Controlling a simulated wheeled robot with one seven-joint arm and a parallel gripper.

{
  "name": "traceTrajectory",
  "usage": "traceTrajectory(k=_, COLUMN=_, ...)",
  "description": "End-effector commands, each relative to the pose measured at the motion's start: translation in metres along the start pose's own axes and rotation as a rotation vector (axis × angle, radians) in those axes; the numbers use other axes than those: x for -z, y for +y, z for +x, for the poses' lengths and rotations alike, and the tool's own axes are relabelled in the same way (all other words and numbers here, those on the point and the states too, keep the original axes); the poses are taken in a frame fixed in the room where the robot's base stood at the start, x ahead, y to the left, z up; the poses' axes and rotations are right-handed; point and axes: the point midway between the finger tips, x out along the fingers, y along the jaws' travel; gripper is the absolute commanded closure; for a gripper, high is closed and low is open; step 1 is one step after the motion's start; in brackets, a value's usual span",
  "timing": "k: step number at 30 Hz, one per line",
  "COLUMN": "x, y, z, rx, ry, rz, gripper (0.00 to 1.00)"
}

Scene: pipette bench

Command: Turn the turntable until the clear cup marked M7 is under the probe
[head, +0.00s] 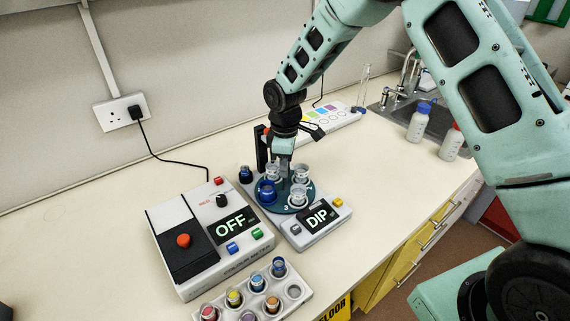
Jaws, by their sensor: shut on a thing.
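The dark teal turntable (285,206) sits on the bench between two control boxes. Several clear cups stand on it: one at the right (301,174), one at the front right (298,195) and one at the back left (271,172). A dark blue cup (266,191) stands at its front left. No M7 mark is readable. A black upright stand (262,150) rises behind the turntable; its probe tip cannot be made out. My gripper (285,164) points down among the cups, shut at the turntable's middle. The part between its fingers is mostly hidden.
A box reading OFF (188,222) stands at the left, and a smaller box reading DIP (325,226) at the front right. A rack of coloured vials (210,301) lies in front. A dark pot (246,174) stands left of the turntable. Bottles (420,124) stand by the sink.

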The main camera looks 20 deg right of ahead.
Motion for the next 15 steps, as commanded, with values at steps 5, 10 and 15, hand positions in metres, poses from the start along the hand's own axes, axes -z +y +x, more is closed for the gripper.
traceTrajectory(k=5, x=0.0010, y=0.0019, z=-0.0022, rx=-0.005, ry=0.004, rz=0.001, gripper=0.57)
traceTrajectory(k=10, x=0.0006, y=0.0011, z=-0.0013, rx=-0.003, ry=0.002, rz=0.001, gripper=0.52)
traceTrajectory(k=15, x=0.0005, y=0.0008, z=-0.0022, rx=-0.002, ry=0.002, rz=0.001, gripper=0.52)
